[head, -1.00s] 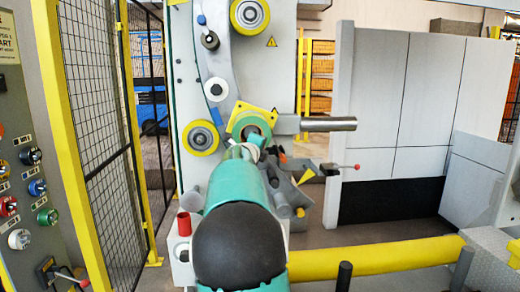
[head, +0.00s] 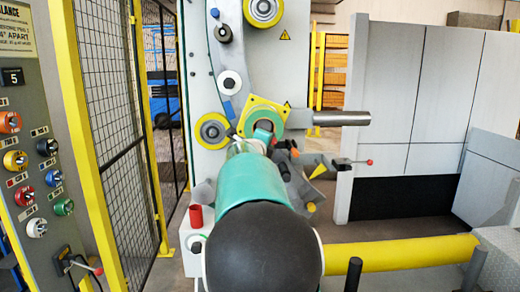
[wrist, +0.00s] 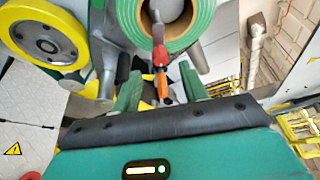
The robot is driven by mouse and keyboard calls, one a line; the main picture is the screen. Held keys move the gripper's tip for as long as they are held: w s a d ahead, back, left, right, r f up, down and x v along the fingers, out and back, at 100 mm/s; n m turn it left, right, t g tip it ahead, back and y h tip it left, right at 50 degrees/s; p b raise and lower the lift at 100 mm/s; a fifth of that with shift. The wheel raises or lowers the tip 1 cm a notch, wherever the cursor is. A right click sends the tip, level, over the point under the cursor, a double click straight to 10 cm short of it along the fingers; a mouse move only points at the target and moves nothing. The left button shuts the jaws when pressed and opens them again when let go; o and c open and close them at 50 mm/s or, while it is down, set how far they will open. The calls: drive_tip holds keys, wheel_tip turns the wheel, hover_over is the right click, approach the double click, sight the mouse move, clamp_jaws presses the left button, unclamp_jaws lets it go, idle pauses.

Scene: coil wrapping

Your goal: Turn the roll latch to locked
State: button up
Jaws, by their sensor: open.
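In the head view the roll (head: 270,115) shows beside a yellow plate, and my arm hides most of the gripper and latch.
A grey horizontal bar (head: 342,118) sticks out right of the roll. A red-knobbed lever (head: 354,162) is below it. A yellow rail (head: 405,253) crosses the lower right. A control panel (head: 38,160) and a mesh fence (head: 120,110) stand at left.

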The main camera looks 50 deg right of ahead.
drive_tip(key=f+v, duration=0.1)
drive_tip(key=v, duration=0.6)
drive_tip(key=shift+a+r, duration=0.45)
drive_tip(key=shift+r, duration=0.05)
drive_tip(key=shift+s, duration=0.2)
